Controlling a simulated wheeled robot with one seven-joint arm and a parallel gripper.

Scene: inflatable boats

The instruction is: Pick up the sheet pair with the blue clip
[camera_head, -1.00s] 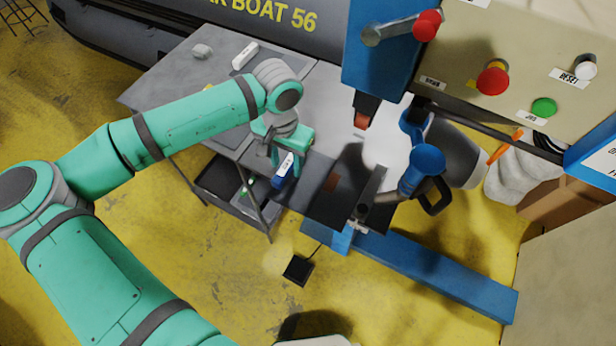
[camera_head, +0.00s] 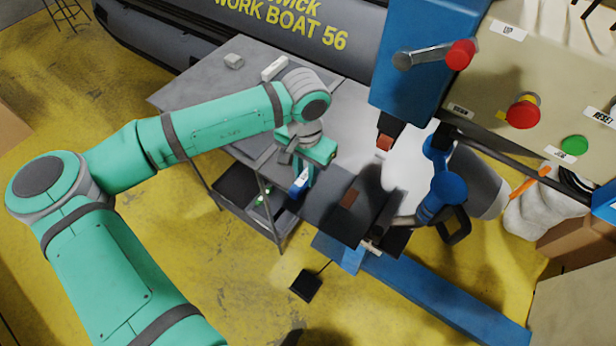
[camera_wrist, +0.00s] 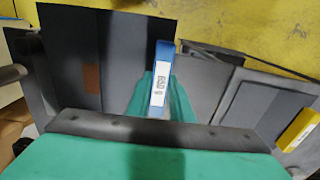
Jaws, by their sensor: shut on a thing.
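The blue clip (camera_head: 300,182) is upright with a white label and sits below my gripper (camera_head: 303,158). In the wrist view the blue clip (camera_wrist: 161,78) stands between the green fingers of my gripper (camera_wrist: 163,97), which is shut on it. The dark sheet pair (camera_wrist: 138,55) spreads left from the clip, with a brown patch on it. In the head view the sheet pair (camera_head: 325,212) reaches toward the machine's working area. How its far edge rests there is unclear. The fingers partly hide the clip's lower end.
A grey table (camera_head: 195,88) with a lower shelf stands left of the machine. A yellow clip (camera_wrist: 300,130) lies with another grey sheet (camera_wrist: 258,110) at right in the wrist view. The blue machine (camera_head: 425,60), its red-tipped head (camera_head: 385,142) and blue-handled lever (camera_head: 447,188) stand close right.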

